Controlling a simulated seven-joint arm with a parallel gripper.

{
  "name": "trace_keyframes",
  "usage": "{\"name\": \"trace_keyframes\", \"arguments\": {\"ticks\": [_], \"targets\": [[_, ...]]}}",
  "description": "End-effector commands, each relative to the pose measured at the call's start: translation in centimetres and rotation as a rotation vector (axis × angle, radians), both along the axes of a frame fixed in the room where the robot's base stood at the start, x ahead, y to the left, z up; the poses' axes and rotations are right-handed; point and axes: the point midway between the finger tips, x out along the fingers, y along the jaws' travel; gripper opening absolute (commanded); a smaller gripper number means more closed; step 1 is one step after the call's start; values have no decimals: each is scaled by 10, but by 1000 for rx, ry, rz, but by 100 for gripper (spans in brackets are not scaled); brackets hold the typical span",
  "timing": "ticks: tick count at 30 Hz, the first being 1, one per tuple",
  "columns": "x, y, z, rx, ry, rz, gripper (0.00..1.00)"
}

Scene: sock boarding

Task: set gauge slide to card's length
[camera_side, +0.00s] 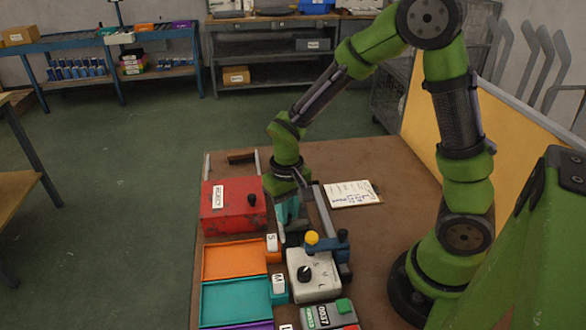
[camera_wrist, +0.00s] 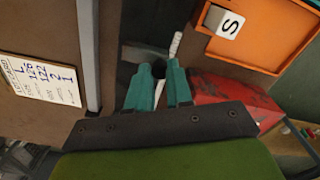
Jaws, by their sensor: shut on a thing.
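A clipboard card (camera_side: 353,193) lies on the table right of my gripper. In the wrist view the card (camera_wrist: 40,75) shows handwritten "L", "126", "122", "2" and "1". A long grey bar (camera_side: 321,210) runs between the card and my gripper, and also shows in the wrist view (camera_wrist: 88,50). My gripper (camera_side: 289,222) is low over the table, left of the bar. Its teal fingers (camera_wrist: 162,72) are closed on a small dark piece (camera_wrist: 158,68), mostly hidden between them. I cannot tell whether this is the gauge slide. No scale reading is legible.
A red box (camera_side: 232,207) stands left of my gripper. Orange (camera_side: 235,243) and teal (camera_side: 236,281) trays lie in front of it. A pale control box (camera_side: 314,275) with a black knob, a blue part (camera_side: 341,240) and a yellow knob (camera_side: 312,237) sit nearby.

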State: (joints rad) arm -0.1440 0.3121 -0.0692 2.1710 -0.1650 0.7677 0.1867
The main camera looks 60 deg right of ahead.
Motion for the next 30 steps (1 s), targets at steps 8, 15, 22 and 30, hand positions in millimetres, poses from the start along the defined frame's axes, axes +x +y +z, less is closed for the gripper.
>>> {"name": "trace_keyframes", "arguments": {"ticks": [8, 15, 22, 30], "targets": [[2, -2, 0, 1, -1, -1, 22], [2, -2, 0, 1, -1, -1, 46], [2, -2, 2, 0, -2, -1, 46], [3, -1, 40, 1, -10, -1, 46]]}}
